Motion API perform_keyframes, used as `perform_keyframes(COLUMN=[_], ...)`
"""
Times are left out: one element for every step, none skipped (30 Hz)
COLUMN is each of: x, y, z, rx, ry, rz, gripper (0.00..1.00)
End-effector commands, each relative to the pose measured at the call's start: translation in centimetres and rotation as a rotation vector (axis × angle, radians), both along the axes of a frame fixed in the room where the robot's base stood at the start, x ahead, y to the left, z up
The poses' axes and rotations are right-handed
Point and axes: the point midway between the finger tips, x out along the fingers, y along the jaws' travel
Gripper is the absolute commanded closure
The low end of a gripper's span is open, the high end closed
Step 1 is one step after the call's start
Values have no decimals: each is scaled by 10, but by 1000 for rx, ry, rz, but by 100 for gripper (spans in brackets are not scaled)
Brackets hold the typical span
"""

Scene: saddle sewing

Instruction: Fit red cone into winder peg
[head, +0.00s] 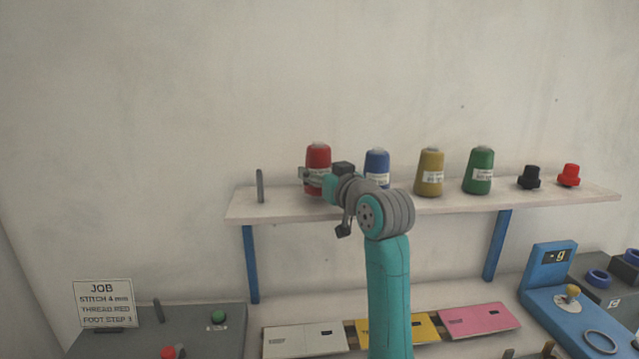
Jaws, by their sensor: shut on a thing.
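The red cone (318,155) is upright at the left part of the shelf, with a white label partly showing. My gripper (314,178) is shut on the red cone at its middle, reaching it from the right. The arm hides part of the cone's lower side, so I cannot tell whether its base touches the shelf. A thin grey peg (158,310) stands bare on the grey box at the lower left, beside a green button. Another bare grey peg (260,186) stands on the shelf, left of the red cone.
The shelf (285,208) also holds blue (377,160), yellow (430,170) and green (479,170) cones, and black and red knobs. A job card (103,303) stands at lower left. Coloured panels and a blue machine (550,290) lie below. A red knob is near the lower peg.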

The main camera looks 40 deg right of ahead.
Motion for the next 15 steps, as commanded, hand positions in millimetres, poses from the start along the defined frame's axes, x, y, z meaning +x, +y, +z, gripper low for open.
perform_keyframes(x=[0,0,0,0,0,0,0,0,0,0,0,0,0,0,0], y=[0,0,0,0,0,0,0,0,0,0,0,0,0,0,0], z=[2,3,3,4,5,6,7,7,9,9,10,11,12,13,14], rx=[0,0,0,0,0,0,0,0,0,0,0,0,0,0,0], ry=[-1,-1,-1,-1,-1,-1,-1,-1,-1,-1,-2,-2,-2,-2,-2], rz=[0,0,0,0,0,0,0,0,0,0,0,0,0,0,0], gripper=[81,81,81,81,81,81,81,81,81,81,81,81,81,81,81])
